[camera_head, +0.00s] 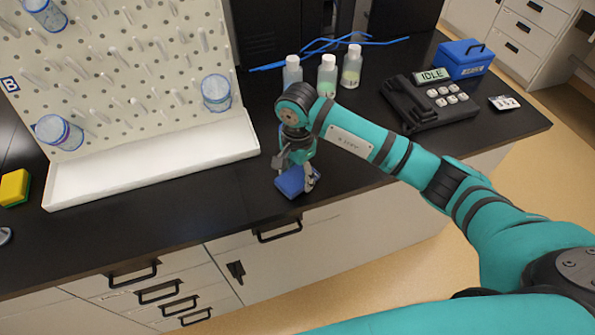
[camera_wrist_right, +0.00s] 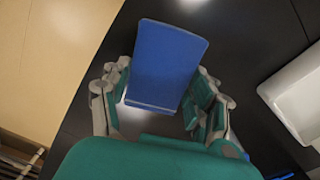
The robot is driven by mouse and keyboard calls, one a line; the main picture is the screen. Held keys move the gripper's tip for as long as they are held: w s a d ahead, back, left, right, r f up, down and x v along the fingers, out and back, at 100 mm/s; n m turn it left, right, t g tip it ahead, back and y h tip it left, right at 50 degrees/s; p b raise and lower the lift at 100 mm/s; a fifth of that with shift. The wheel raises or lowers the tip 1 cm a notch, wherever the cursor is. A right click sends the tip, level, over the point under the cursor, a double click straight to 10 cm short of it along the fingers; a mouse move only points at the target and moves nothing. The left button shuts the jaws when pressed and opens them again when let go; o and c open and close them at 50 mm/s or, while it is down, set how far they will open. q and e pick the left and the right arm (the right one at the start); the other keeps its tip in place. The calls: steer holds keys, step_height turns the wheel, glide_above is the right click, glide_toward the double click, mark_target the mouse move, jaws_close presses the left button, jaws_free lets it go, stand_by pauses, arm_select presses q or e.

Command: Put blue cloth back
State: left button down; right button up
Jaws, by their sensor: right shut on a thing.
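The blue cloth (camera_head: 291,182) is a folded, block-like blue piece near the front edge of the black counter. My right gripper (camera_head: 298,178) points down over it and is shut on it, with a finger on each side. In the right wrist view the blue cloth (camera_wrist_right: 168,62) sits between the two fingers of the right gripper (camera_wrist_right: 160,92). I cannot tell whether the cloth touches the counter or is just above it. My left gripper is not in view.
A white pegboard (camera_head: 120,75) with hanging beakers and a white trough (camera_head: 150,170) stands at left. Several bottles (camera_head: 327,76) stand behind my right arm. A phone-like device (camera_head: 430,98) and a blue box (camera_head: 463,59) are at right. A yellow-green sponge (camera_head: 14,188) lies far left.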

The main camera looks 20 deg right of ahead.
mark_target(298, 176)
steer(key=shift+f, duration=0.15)
steer(key=o, duration=1.1)
steer(key=shift+r, duration=0.25)
steer(key=shift+w+r, duration=0.1)
steer(key=shift+r, duration=0.2)
step_height(298, 176, up, 11)
steer(key=b, duration=0.3)
steer(key=shift+r+b, duration=0.15)
steer(key=shift+b, duration=0.15)
